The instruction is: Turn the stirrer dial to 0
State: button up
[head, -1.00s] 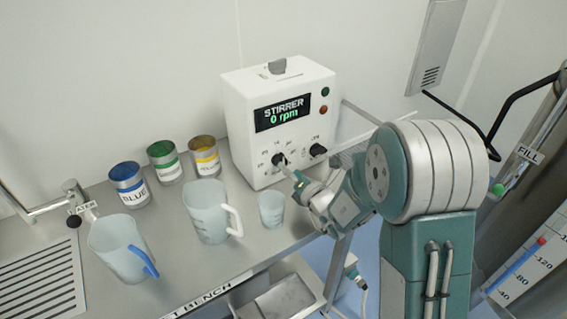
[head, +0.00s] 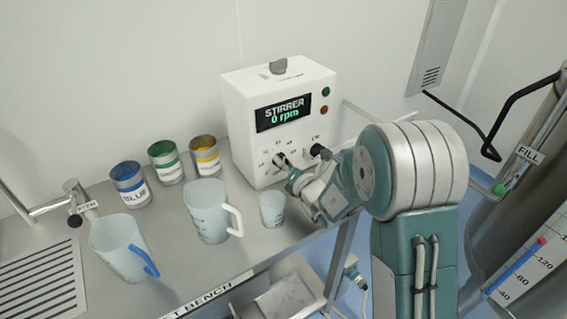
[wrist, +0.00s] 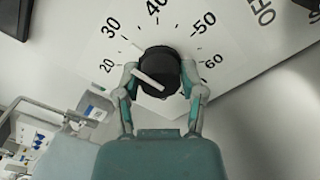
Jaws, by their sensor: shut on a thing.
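The stirrer (head: 245,140) is a white box on the bench, its display reading "0 rpm". Its black dial (head: 279,159) is on the lower front, ringed by printed numbers. In the wrist view the dial (wrist: 168,60) has a white bar slanting across it, near the 20 to 30 side. Marks 20, 30, 40, 50 and 60 show; a 0 mark is not visible there. My gripper (wrist: 160,76) is shut on the dial, one finger at each side. In the head view my gripper (head: 291,176) reaches the dial from the lower right and partly hides the scale.
A second black knob (head: 317,151) is right of the dial. A jug (head: 207,225), another jug with a blue handle (head: 115,250), and blue, green and yellow cans (head: 205,165) stand left on the bench.

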jog(key=n, duration=0.7)
jog(key=shift+a, duration=0.1)
jog(key=n, duration=0.6)
jog(key=shift+s+f+n, duration=0.1)
jog(key=shift+n, duration=0.3)
jog(key=n, duration=0.6)
jog(key=shift+a, duration=0.1)
jog(key=n, duration=0.7)
jog(key=shift+s+f, duration=0.1)
jog(key=shift+f, duration=0.05)
jog(key=o, duration=1)
jog(key=shift+o, duration=0.7)
jog(key=shift+a, duration=0.15)
